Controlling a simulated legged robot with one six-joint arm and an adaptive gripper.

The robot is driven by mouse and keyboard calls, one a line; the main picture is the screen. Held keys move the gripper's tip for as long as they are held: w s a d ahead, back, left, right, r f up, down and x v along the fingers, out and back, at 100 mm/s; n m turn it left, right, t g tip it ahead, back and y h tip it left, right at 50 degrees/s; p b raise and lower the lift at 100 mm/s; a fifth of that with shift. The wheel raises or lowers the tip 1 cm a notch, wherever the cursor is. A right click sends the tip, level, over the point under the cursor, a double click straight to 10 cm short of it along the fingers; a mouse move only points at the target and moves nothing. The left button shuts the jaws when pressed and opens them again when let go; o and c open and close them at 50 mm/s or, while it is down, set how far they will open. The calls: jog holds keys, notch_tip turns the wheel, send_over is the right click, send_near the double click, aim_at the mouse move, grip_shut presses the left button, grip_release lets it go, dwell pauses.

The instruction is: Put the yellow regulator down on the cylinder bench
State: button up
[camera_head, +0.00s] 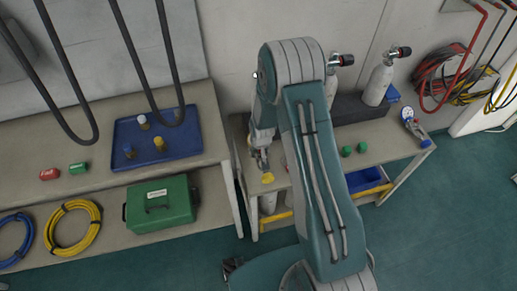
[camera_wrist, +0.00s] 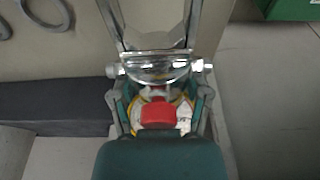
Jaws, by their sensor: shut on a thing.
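My gripper (camera_head: 262,158) points down at the left end of the cylinder bench (camera_head: 395,138). It is shut on the yellow regulator (camera_head: 267,178), a small yellow piece just below the fingers. In the wrist view the regulator (camera_wrist: 158,115) shows between the fingers as a red knob over a pale, yellow-edged round part. My own parts hide much of it. I cannot tell whether it touches the bench top. My arm covers the middle of the bench in the head view.
Pale cylinders (camera_head: 379,82) stand along the back of the bench beside a dark block (camera_head: 350,108). Green caps (camera_head: 347,151) and a gauge regulator (camera_head: 412,124) sit to the right. The left table holds a blue tray (camera_head: 185,131); a green case (camera_head: 160,204) is below.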

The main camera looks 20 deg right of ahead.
jog(key=shift+a, duration=0.85)
jog(key=shift+d+f, duration=0.15)
jog(key=shift+d, duration=0.25)
jog(key=shift+f, duration=0.1)
jog(key=shift+f, duration=0.1)
jog(key=shift+a+f, duration=0.2)
jog(key=shift+f, duration=0.1)
jog(key=shift+f, duration=0.2)
jog(key=shift+d, duration=0.25)
jog(key=shift+s+x, duration=0.25)
jog(key=shift+x, duration=0.8)
dwell(1.0)
jog(key=o, duration=1.4)
jog(key=shift+f, duration=0.1)
